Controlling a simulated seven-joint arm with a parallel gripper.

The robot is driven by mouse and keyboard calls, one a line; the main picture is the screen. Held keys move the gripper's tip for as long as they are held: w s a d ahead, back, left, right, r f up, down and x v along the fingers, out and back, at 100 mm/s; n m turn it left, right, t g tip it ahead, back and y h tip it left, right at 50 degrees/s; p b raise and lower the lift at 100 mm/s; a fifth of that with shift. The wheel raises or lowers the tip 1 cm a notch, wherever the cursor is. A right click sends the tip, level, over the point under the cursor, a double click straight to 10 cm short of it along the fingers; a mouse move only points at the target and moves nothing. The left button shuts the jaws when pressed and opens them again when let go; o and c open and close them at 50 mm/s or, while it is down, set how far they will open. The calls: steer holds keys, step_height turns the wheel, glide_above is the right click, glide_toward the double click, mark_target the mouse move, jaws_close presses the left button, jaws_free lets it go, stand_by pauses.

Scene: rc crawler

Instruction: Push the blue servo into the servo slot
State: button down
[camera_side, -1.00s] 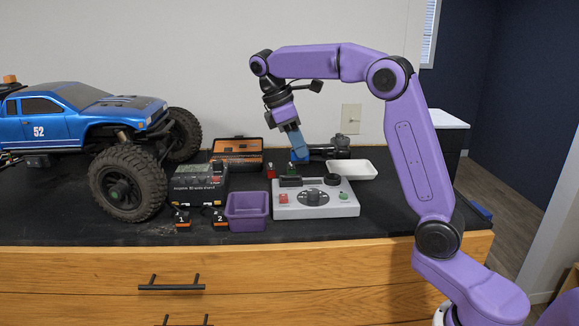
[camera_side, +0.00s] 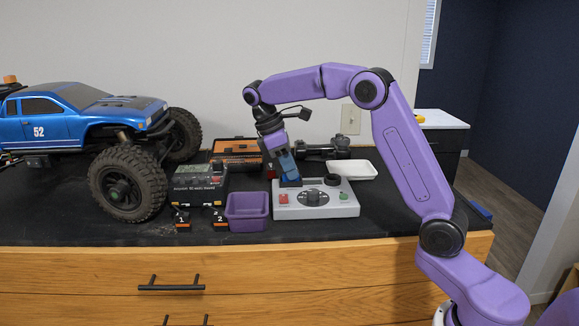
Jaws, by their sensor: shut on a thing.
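My gripper (camera_side: 289,178) points down over the left back part of a grey console (camera_side: 318,211). It is shut on the blue servo, which is small and hard to tell apart from the bluish fingers. A dark raised block, apparently the servo slot (camera_side: 284,184), stands on the console's back left, right at the fingertips. Whether the servo is inside the slot or just above it cannot be told. The console also has a red button, a round dark dial, a green button and a dark round part at its back right.
A purple bin (camera_side: 247,211) stands left of the console, with a black box (camera_side: 198,184) and numbered orange-black blocks further left. A blue RC truck (camera_side: 75,118) fills the left. A white tray (camera_side: 352,169) and dark cylindrical item (camera_side: 340,147) lie behind.

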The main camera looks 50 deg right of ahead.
mark_target(279, 184)
steer(key=shift+f, duration=0.15)
steer(key=c, duration=1)
jaws_free()
steer(key=shift+f, duration=0.1)
steer(key=shift+v, duration=3.95)
steer(key=s+a+f+n+t+y, duration=0.1)
steer(key=s+a+f+n+t, duration=0.2)
steer(key=s+a, duration=0.95)
steer(key=s+d+f+y, duration=0.1)
steer(key=s+f, duration=0.2)
steer(key=s, duration=0.4)
steer(key=s+d+f, duration=0.1)
steer(key=s+f, duration=0.2)
steer(key=s, duration=0.5)
steer(key=s+d+f+y, duration=0.1)
steer(key=s+f, duration=0.3)
steer(key=s, duration=0.4)
steer(key=shift+s+d+f+n+y, duration=0.15)
steer(key=shift+d+n+y, duration=0.15)
steer(key=shift+d, duration=0.15)
